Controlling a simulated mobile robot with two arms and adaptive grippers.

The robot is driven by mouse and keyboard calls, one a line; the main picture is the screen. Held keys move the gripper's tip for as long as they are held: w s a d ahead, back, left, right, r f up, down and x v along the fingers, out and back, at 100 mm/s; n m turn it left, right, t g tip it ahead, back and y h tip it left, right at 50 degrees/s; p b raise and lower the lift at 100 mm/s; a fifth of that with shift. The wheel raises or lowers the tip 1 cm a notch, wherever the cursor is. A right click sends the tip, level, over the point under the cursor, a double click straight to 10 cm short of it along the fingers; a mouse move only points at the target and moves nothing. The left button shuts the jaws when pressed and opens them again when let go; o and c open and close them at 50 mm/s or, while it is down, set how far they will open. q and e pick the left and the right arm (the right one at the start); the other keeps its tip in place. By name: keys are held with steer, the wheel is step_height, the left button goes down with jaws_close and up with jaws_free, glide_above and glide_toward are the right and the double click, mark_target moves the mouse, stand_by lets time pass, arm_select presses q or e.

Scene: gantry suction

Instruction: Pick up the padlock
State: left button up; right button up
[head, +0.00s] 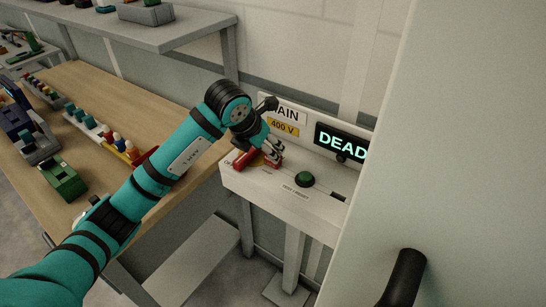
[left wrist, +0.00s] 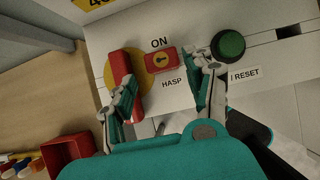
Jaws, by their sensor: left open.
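In the left wrist view, a small red block with a yellow, keyhole-marked face, which looks like the padlock (left wrist: 161,60), sits on the pale panel between the ON and HASP labels. A longer red handle (left wrist: 121,68) stands beside it on a yellow disc. My left gripper (left wrist: 167,80) is open, with one finger over the lower part of the red handle and the other right of the padlock, near the green button. The padlock lies between the finger lines and is not held. In the head view the gripper (head: 270,152) is at the panel and largely hides the padlock. My right gripper is not in view.
A green button (head: 305,179) is on the panel. A DEAD display (head: 341,143) stands behind it. A wooden bench (head: 97,90) with several small items is at left. A red bin (left wrist: 72,153) is at lower left. A pale upright panel (head: 470,130) blocks the right side.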

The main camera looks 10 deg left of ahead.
arm_select(q)
steer(key=p+x, duration=0.1)
steer(key=x, duration=0.1)
steer(key=p+x, duration=0.1)
steer(key=x, duration=0.1)
steer(key=shift+w+d, duration=0.2)
steer(key=shift+d, duration=0.2)
steer(key=shift+w+f, duration=0.2)
steer(key=shift+f, duration=0.1)
steer(key=shift+c, duration=0.4)
steer(key=c, duration=0.9)
